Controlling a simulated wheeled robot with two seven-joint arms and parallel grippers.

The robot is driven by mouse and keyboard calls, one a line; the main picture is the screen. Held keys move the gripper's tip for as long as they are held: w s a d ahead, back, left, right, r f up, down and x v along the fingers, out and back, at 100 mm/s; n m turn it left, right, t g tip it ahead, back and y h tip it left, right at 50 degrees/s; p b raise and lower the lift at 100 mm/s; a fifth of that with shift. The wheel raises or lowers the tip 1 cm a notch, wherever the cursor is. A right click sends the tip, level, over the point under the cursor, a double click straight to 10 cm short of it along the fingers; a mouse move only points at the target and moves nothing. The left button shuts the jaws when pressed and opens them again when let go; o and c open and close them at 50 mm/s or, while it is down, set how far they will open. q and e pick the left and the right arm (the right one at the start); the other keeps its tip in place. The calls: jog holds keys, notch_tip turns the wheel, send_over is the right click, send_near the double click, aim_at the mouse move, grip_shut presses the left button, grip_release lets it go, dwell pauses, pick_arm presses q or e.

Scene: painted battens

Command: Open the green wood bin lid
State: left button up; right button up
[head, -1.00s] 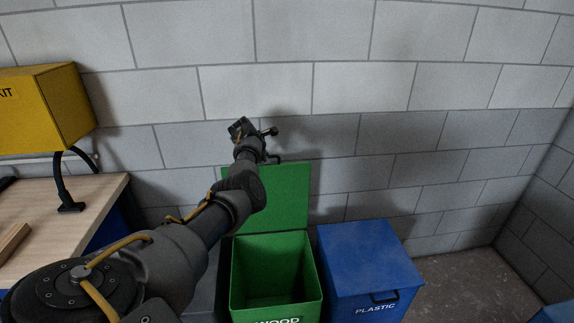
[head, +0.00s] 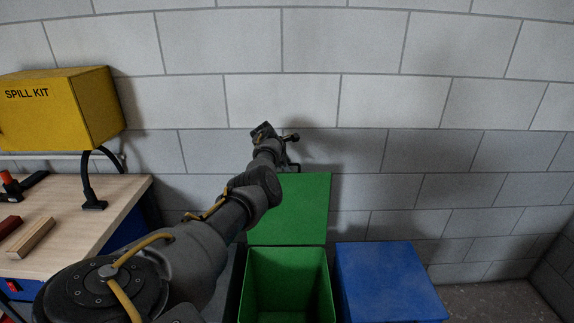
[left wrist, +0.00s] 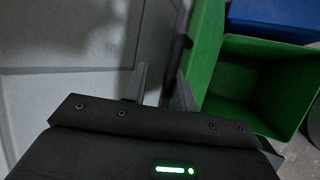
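The green wood bin (head: 288,285) stands with its lid (head: 300,208) raised upright near the wall, and its inside looks empty. My left gripper (head: 280,150) is at the top edge of the lid. In the left wrist view the two fingers (left wrist: 160,82) are spread apart. A dark bar, apparently the lid handle (left wrist: 178,48), shows close to the right finger; I cannot tell if they touch. The lid (left wrist: 206,40) and the open bin (left wrist: 262,80) are to the right there. My right gripper is not in view.
A blue bin (head: 388,280) with a shut lid stands right of the green one. A workbench (head: 105,215) on the left holds wooden battens (head: 30,238) and a yellow spill kit box (head: 65,110) is above it. The block wall is close behind the lid.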

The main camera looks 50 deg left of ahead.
pick_arm(q)
jog(key=shift+s+d+f, duration=0.1)
jog(key=shift+s+f, duration=0.15)
jog(key=shift+f, duration=0.05)
jog(key=shift+r, duration=0.1)
jog(key=shift+s+r, duration=0.3)
jog(key=shift+r, duration=0.25)
jog(key=v, duration=0.9)
jog(key=shift+s+r+b, duration=0.15)
jog(key=shift+r+b, duration=0.2)
jog(key=shift+b, duration=0.05)
